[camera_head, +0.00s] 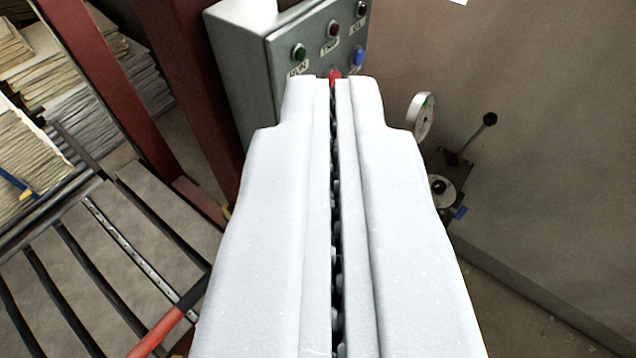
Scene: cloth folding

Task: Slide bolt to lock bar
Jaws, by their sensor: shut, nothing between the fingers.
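My gripper (334,84) fills the middle of the view, its two long white fingers pointing away from me. They are shut, with only a narrow dark slit between them and nothing held. The fingertips overlap the lower front of a grey control box (240,80) in the picture; whether they touch it I cannot tell. To the right, a wall-side mechanism (450,180) has a black-knobbed lever (475,136) and a small blue part (461,213). I cannot identify a bolt or lock bar for certain; the fingers hide what lies behind them.
The box carries a green button (299,52), other buttons and a partly hidden red one (335,75). Dark red posts (190,80) stand left of it. A slatted roller bed (90,260), an orange-red bar (160,335) and paper stacks (95,80) lie left. A round gauge (421,116) is right.

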